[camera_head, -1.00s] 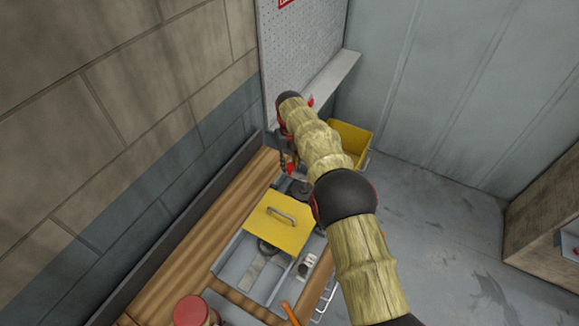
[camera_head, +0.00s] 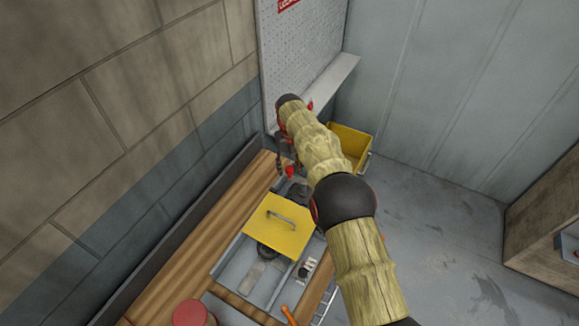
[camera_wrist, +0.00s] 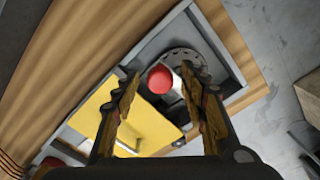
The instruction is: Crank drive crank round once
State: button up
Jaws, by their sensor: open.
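The drive crank shows as a red knob (camera_wrist: 160,79) over a dark round disc (camera_wrist: 184,59) in a grey tray-like frame. In the head view the red knob (camera_head: 290,171) is just below my gripper (camera_head: 284,152), at the far end of the bench. In the wrist view my gripper (camera_wrist: 160,84) is open, with the knob in the gap between its fingertips as seen from above. No finger visibly touches it, and I cannot tell how far below the tips it is. The crank arm is mostly hidden under the knob and right finger.
A yellow cover (camera_head: 276,228) with a handle lies over the grey frame beside the crank. A yellow bin (camera_head: 349,140) stands behind my arm. A red round object (camera_head: 190,313) and an orange handle (camera_head: 289,315) are near. The wall and pegboard (camera_head: 300,60) bound the left and back.

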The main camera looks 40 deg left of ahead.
notch_tip(320, 180, up, 12)
dwell(0.7)
jog(key=shift+c, duration=0.3)
